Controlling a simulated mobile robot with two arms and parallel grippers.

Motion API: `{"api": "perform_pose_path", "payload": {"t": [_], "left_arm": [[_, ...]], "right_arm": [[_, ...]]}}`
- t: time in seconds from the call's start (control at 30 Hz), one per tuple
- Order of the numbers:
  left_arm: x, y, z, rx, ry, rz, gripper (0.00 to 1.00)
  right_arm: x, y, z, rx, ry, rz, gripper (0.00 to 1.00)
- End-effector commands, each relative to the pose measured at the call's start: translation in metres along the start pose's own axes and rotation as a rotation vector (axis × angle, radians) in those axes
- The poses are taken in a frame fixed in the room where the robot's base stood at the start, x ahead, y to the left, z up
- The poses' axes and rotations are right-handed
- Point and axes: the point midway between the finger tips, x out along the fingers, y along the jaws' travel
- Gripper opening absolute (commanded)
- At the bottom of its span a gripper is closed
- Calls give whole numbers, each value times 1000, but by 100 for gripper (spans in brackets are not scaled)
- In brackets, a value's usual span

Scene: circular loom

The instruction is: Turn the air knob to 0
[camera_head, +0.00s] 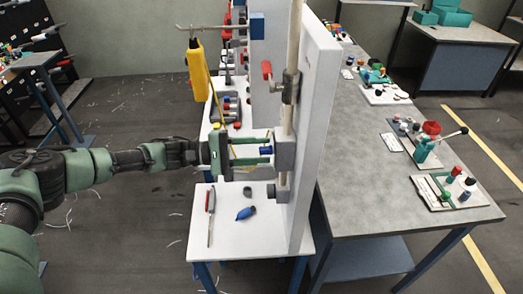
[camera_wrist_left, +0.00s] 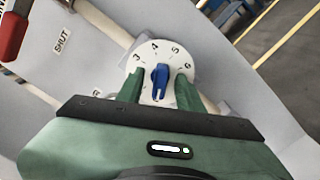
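The air knob (camera_wrist_left: 160,76) is a blue handle on a round white dial (camera_wrist_left: 146,52) with the numbers 3, 4, 5 and 6 visible. Its upper end points roughly toward 4 in the left wrist view; the lower dial is partly hidden by my gripper. My left gripper (camera_wrist_left: 159,88) has its two green fingers on either side of the knob, with gaps between fingers and knob. In the head view, the left gripper (camera_head: 254,150) reaches from the left to the blue knob (camera_head: 265,151) on the upright pipe. My right gripper is not in view.
A red valve handle (camera_wrist_left: 13,30) and a SHUT label (camera_wrist_left: 62,41) are near the pipe. A yellow hanging pendant (camera_head: 197,70) is above the arm. A screwdriver (camera_head: 210,215) and blue bulb-shaped item (camera_head: 246,213) lie on the white bench (camera_head: 270,240) below. A white panel (camera_head: 312,130) stands right.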

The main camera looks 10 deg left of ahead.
Motion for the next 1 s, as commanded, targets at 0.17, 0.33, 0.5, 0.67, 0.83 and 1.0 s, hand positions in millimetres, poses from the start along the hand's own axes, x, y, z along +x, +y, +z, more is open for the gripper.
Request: {"api": "perform_pose_path", "payload": {"t": [0.17, 0.33, 0.5, 0.67, 0.83, 1.0], "left_arm": [[0, 0, 0, 1, 0, 0, 36], [-13, 0, -1, 2, 3, -1, 36], [-39, 0, -1, 2, 4, 0, 36], [-61, 0, -1, 2, 3, -1, 36], [-71, 0, 0, 2, 0, 0, 36], [-71, 0, 0, 2, 0, 0, 36]], "right_arm": [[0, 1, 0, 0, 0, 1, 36], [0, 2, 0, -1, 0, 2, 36], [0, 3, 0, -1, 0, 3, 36], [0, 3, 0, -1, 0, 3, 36], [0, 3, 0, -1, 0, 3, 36], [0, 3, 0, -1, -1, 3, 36]]}}
